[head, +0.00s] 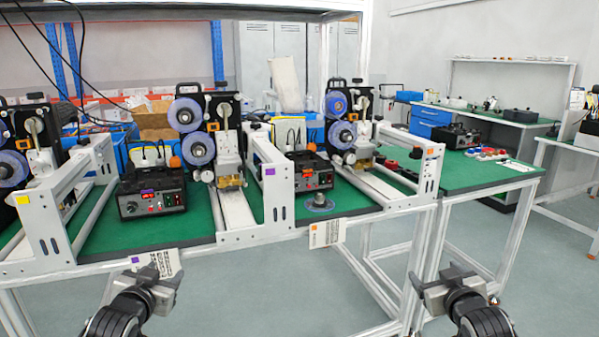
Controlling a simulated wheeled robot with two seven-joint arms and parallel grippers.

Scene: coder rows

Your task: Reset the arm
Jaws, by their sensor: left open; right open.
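My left gripper (150,282) is open and empty at the lower left, in front of the workbench's front edge. My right gripper (447,283) is open and empty at the lower right, over the floor in front of the bench's right legs. Both arms come in from the bottom edge. Neither gripper appears to touch anything.
The workbench (185,230) holds several coder machines (194,118) with blue reels and black control boxes (150,192). Printed cards (327,233) hang at its front edge. A green side table (475,174) stands to the right. The grey floor (250,300) between my grippers is clear.

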